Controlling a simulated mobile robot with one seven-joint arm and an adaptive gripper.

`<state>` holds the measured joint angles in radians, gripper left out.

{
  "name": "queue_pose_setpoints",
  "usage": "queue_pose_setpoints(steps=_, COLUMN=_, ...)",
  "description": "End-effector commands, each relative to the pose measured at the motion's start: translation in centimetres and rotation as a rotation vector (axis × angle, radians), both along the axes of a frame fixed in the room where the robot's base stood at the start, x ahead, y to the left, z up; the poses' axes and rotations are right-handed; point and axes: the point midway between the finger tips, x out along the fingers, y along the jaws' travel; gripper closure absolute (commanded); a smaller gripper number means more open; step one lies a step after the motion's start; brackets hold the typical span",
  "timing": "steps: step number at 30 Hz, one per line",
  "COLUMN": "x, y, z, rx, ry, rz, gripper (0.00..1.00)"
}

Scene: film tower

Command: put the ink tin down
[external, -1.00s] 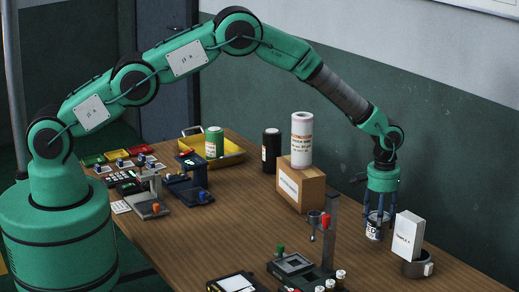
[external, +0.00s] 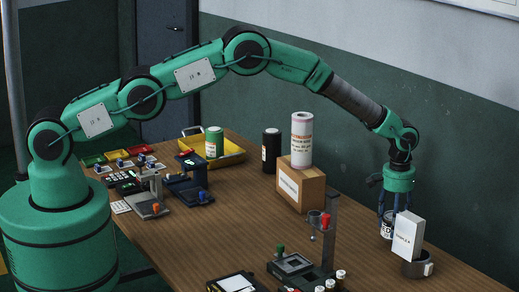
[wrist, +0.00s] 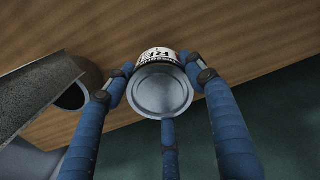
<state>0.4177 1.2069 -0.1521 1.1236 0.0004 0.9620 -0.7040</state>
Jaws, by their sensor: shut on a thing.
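The ink tin, a small metal can with a white label and dark print (external: 386,230), is upright in my gripper (external: 389,216), at the right of the external view. The white carton partly hides it. My gripper's blue fingers are closed around its sides. In the wrist view, the tin's round grey metal end (wrist: 160,92) faces the camera, with the fingers (wrist: 163,85) around it. I cannot tell whether its base touches the table.
A white carton (external: 408,236) stands at a dark tape roll (external: 412,268), close by on the right. A cardboard box (external: 301,190) bearing a white roll (external: 302,140) is left. The green wall is behind.

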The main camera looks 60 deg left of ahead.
Motion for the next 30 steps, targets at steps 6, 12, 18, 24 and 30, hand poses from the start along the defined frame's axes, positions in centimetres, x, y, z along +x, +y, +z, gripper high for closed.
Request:
queue_pose_setpoints(steps=6, x=0.0, y=0.0, z=-2.0, rx=0.001, ry=0.001, rz=0.0, gripper=0.83)
queue_pose_setpoints(steps=12, x=0.0, y=0.0, z=-3.3, rx=0.0, ry=0.0, rz=0.0, gripper=0.83)
queue_pose_setpoints(steps=18, x=0.0, y=0.0, z=-3.3, rx=-0.001, ry=-0.001, rz=0.0, gripper=0.83)
queue_pose_setpoints(steps=24, x=0.0, y=0.0, z=-3.6, rx=0.0, ry=0.0, rz=0.0, gripper=0.83)
queue_pose_setpoints(steps=30, x=-0.1, y=0.0, z=-3.7, rx=0.0, ry=0.0, rz=0.0, gripper=0.27)
